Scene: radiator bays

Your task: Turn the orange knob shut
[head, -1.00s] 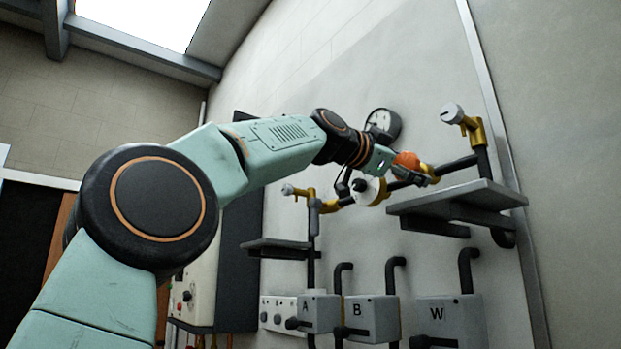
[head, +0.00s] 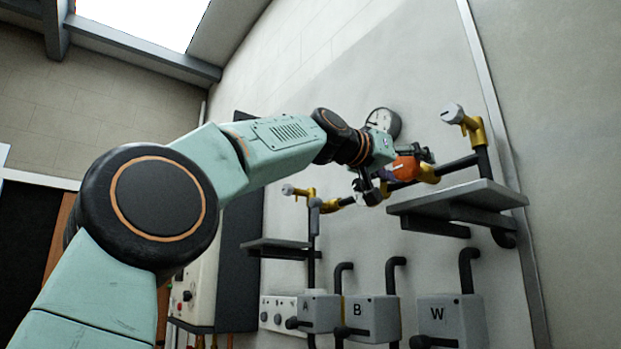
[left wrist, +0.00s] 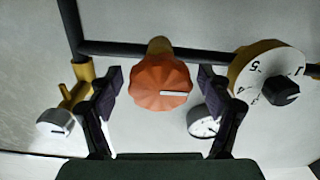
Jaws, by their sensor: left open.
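The orange knob (head: 404,168) sits on a brass fitting of the dark pipe on the wall. In the left wrist view the ribbed orange knob (left wrist: 161,83) shows a white mark that points right. My left gripper (head: 398,168) is at the knob in the head view. In the left wrist view my left gripper (left wrist: 160,82) is open, with one finger on each side of the knob and a visible gap to both. Whether the fingers are level with the knob in depth is hard to tell. My right gripper is not in view.
A white numbered dial (left wrist: 265,75) sits close to the right finger in the wrist view. A round gauge (head: 384,122) is behind the gripper. A grey-capped brass valve (head: 464,122) and a grey shelf (head: 455,197) are to the right; boxes A, B (head: 370,318) and W are below.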

